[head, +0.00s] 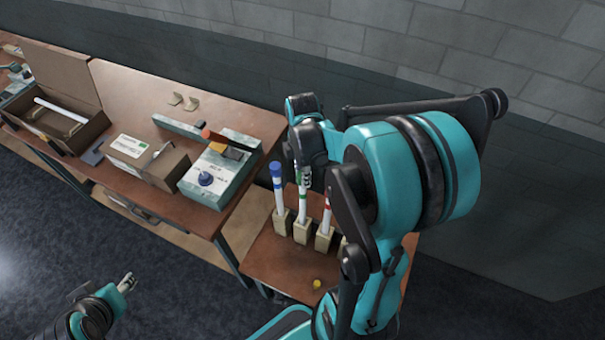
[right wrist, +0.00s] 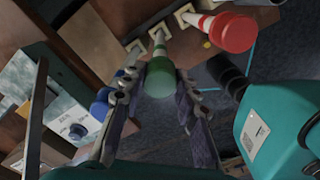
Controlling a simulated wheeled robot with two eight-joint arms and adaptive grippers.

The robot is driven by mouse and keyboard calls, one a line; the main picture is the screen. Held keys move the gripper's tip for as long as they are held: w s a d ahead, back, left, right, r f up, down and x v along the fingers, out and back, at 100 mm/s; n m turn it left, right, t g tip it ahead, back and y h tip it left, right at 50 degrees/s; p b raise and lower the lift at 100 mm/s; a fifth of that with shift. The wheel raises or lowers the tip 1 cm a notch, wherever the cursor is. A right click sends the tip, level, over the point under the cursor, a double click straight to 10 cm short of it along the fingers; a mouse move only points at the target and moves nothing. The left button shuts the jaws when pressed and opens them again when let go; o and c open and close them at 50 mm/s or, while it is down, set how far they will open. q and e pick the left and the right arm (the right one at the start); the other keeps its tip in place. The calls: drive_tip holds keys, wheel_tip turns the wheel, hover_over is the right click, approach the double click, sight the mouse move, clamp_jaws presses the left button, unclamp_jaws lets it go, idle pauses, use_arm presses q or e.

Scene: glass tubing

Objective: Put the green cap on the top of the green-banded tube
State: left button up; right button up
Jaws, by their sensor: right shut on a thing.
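The green cap (right wrist: 160,80) is between the fingertips of my right gripper (right wrist: 158,90), which is shut on it. In the right wrist view the cap lines up with the white green-banded tube (right wrist: 159,44) below it; I cannot tell whether it is fully seated. In the head view this tube (head: 303,211) stands upright in a beige holder, with my right gripper (head: 303,174) at its top and the cap mostly hidden there. My left gripper (head: 127,282) is empty at the lower left, away from the tubes; its jaw opening is unclear.
A blue-capped tube (head: 277,190) stands just left, and a red-banded tube (head: 326,217) just right, with a red cap (right wrist: 235,33). A small yellow piece (head: 317,284) lies at the table's front.

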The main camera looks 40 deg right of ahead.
drive_tip(key=o, duration=1.4)
drive_tip(key=shift+r, duration=0.1)
drive_tip(key=shift+r+p, duration=3.15)
drive_tip(key=shift+r, duration=0.8)
drive_tip(key=shift+f, duration=0.1)
drive_tip(key=s+a+f+m+t+b, duration=0.2)
drive_tip(key=a+f+m+t+b, duration=0.1)
drive_tip(key=a+f+m+b, duration=0.2)
drive_tip(key=s+a+f+m+t+b, duration=0.2)
drive_tip(key=a+f+m+t+b, duration=0.2)
drive_tip(key=a+m+b, duration=0.5)
drive_tip(key=a+f+b, duration=0.1)
drive_tip(key=b, duration=0.3)
drive_tip(key=shift+s+a, duration=0.25)
drive_tip(key=shift+a, duration=0.05)
